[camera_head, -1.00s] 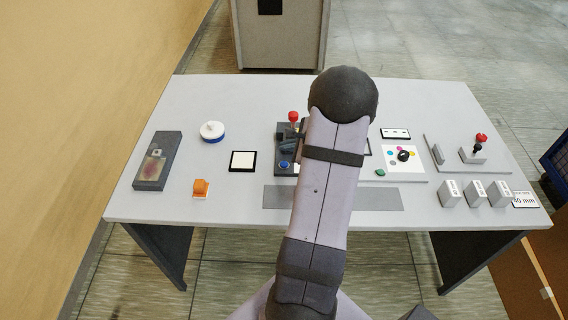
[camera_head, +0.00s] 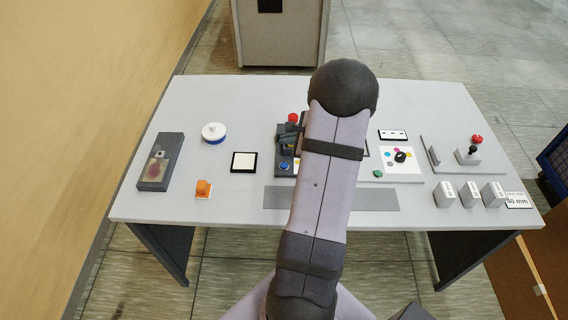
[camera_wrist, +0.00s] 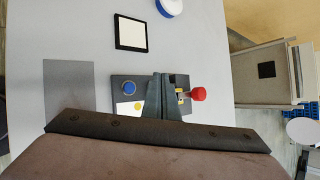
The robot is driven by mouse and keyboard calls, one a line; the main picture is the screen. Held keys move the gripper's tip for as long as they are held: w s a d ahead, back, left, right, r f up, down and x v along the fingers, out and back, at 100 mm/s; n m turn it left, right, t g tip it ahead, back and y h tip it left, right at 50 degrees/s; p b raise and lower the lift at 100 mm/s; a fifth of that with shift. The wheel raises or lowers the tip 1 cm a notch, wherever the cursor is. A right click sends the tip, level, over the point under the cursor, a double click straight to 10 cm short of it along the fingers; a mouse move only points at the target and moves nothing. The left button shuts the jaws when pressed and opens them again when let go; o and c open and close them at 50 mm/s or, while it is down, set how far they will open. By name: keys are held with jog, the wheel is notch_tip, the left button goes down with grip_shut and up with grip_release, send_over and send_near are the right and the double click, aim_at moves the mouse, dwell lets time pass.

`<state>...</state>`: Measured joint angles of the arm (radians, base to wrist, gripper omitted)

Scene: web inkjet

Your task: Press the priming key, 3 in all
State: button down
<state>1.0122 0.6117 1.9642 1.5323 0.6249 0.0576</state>
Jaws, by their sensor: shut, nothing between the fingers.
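A dark control panel (camera_head: 283,172) stands mid-table, partly hidden behind my arm. It carries a blue round button (camera_head: 284,166) at its near end and a red knob (camera_head: 293,118) at its far end. In the wrist view the blue button (camera_wrist: 129,88) is left of my fingers and the red knob (camera_wrist: 198,94) is right of them. A white patch with a yellow spot (camera_wrist: 138,106) lies beside the blue button. I cannot tell which part is the priming key. My gripper (camera_head: 287,145) is shut and empty over the panel between button and knob; contact cannot be told.
A black-framed white pad (camera_head: 244,162), a blue-white round cap (camera_head: 213,132) and an orange piece (camera_head: 203,188) lie left. A colour-dot card (camera_head: 398,168), a red-topped lever (camera_head: 476,141) and several grey blocks (camera_head: 469,195) are right. A grey strip (camera_head: 370,199) lies flat in front.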

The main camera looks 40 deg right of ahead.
jog(key=shift+f, duration=0.1)
jog(key=b, duration=0.5)
send_over(287, 167)
notch_tip(287, 167, down, 7)
jog(key=shift+f, duration=0.1)
jog(key=shift+a+f+b, duration=0.1)
jog(key=shift+f+b, duration=0.65)
jog(key=shift+b, duration=0.2)
jog(key=shift+f+b, duration=0.85)
jog(key=shift+b, duration=0.35)
dwell(2.1)
jog(key=shift+r, duration=0.1)
jog(key=shift+r+p, duration=0.5)
jog(key=shift+r, duration=0.3)
jog(key=shift+r+p, duration=1.75)
jog(key=shift+r, duration=0.75)
